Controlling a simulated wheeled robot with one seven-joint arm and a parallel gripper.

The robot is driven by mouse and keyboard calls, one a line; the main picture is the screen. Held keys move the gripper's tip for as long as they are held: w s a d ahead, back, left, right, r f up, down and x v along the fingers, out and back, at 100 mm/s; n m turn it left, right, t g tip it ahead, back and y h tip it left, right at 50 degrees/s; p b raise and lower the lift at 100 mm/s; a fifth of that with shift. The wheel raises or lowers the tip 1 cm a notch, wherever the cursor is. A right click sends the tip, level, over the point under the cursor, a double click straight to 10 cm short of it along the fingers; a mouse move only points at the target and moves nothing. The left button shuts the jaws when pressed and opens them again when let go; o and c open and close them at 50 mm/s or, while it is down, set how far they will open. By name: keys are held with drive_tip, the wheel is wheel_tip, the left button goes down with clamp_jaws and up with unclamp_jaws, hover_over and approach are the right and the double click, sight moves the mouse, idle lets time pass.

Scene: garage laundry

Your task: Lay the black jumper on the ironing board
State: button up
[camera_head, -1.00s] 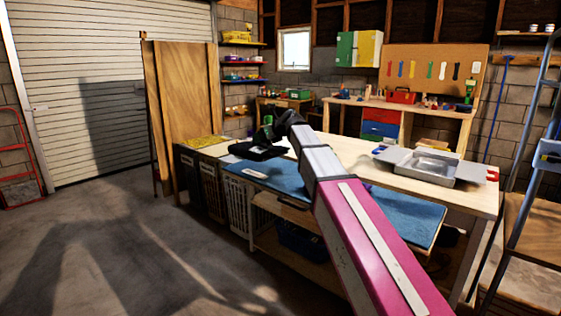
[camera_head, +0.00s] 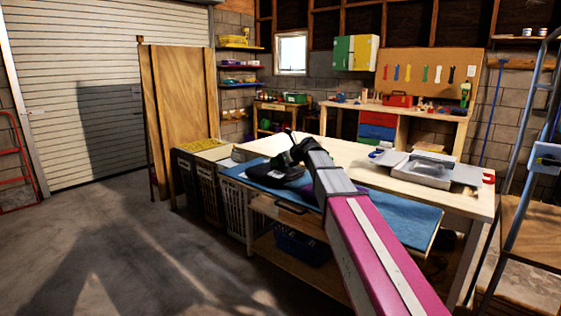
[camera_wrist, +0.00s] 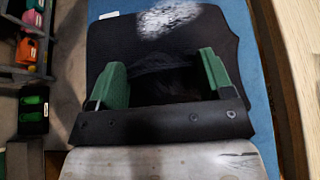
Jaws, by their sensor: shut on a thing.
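The black jumper (camera_head: 280,172) is a dark folded bundle at the far left part of the blue ironing board (camera_head: 405,212). My gripper (camera_head: 296,155) is above it, partly hidden by my arm. In the wrist view, the green fingers of my gripper (camera_wrist: 161,75) are shut on the black jumper (camera_wrist: 215,35), with dark cloth between them. The jumper spreads flat beyond the fingers, with a bright patch of light on it. The blue board (camera_wrist: 265,85) shows along its right side. I cannot tell whether the jumper's underside touches the board.
The wooden workbench (camera_head: 345,160) runs behind the board, with a metal tray (camera_head: 425,170) at its right. Laundry baskets (camera_head: 234,205) stand at the board's left end, and a blue basket (camera_head: 302,245) sits on the shelf below. A ladder (camera_head: 520,160) stands at right; the left floor is clear.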

drive_tip(key=shift+f, duration=0.1)
drive_tip(key=o, duration=1.5)
drive_tip(key=v, duration=1.2)
